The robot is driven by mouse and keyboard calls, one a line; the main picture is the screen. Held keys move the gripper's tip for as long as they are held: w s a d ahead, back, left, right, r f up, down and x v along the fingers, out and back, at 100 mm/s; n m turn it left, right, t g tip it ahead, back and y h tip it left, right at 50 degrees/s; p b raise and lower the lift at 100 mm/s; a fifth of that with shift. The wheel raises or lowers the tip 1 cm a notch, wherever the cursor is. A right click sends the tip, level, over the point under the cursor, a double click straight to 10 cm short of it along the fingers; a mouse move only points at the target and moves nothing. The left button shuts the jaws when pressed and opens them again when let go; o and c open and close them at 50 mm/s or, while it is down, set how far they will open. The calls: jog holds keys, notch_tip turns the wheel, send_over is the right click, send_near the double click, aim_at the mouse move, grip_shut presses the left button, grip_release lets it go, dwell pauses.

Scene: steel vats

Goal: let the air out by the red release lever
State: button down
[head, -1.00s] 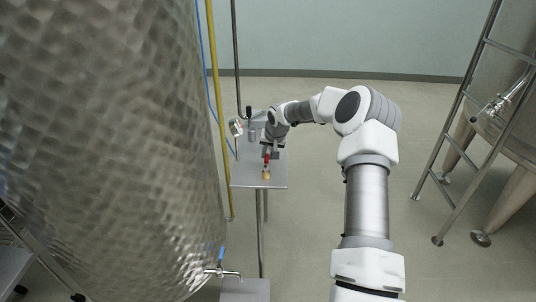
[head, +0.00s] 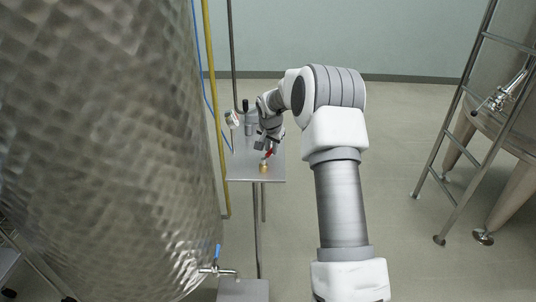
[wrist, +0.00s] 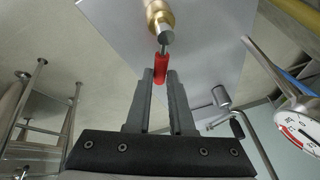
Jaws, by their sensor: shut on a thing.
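The red release lever (head: 267,154) sticks up from a small brass valve (head: 264,168) on the steel shelf plate. In the head view the lever leans to the right. My gripper (head: 265,148) is at its upper end, coming from above and behind. In the wrist view the red lever (wrist: 161,67) lies between the two fingertips of my gripper (wrist: 160,76), which is shut on it. The brass valve (wrist: 158,18) shows just beyond, joined to the lever by a thin metal stem. The lever's tip is partly hidden by the fingers in the head view.
A pressure gauge (head: 232,119) stands at the left of the shelf plate (head: 240,172); its dial (wrist: 300,130) is close on the right in the wrist view. A large steel vat (head: 110,150) is at the left. A ladder (head: 465,130) stands at the right, with open floor between.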

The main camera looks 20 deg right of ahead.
jog(key=m+b, duration=0.1)
jog(key=m, duration=0.1)
jog(key=s+m+g+h+b, duration=0.1)
jog(key=shift+s+d+f+m, duration=0.1)
jog(key=shift+s+d+m, duration=0.1)
jog(key=shift+m, duration=0.2)
jog(key=m, duration=0.1)
jog(key=s+m+h, duration=0.1)
jog(key=shift+d+m+g, duration=0.1)
jog(key=shift+m+g, duration=0.2)
jog(key=shift+g, duration=0.1)
jog(key=m, duration=0.1)
jog(key=s+m+g, duration=0.1)
jog(key=m, duration=0.1)
jog(key=shift+s+h, duration=0.15)
jog(key=shift+h, duration=0.25)
jog(key=shift+s+a+m+g+p, duration=0.15)
jog(key=shift+s+m+g+p, duration=0.2)
jog(key=shift+m, duration=0.45)
jog(key=shift+s+a+m+g+p, duration=0.1)
jog(key=shift+s+m+g+p, duration=0.15)
jog(key=shift+m+g, duration=0.4)
jog(key=shift+m, duration=0.35)
jog(key=c, duration=0.8)
grip_release()
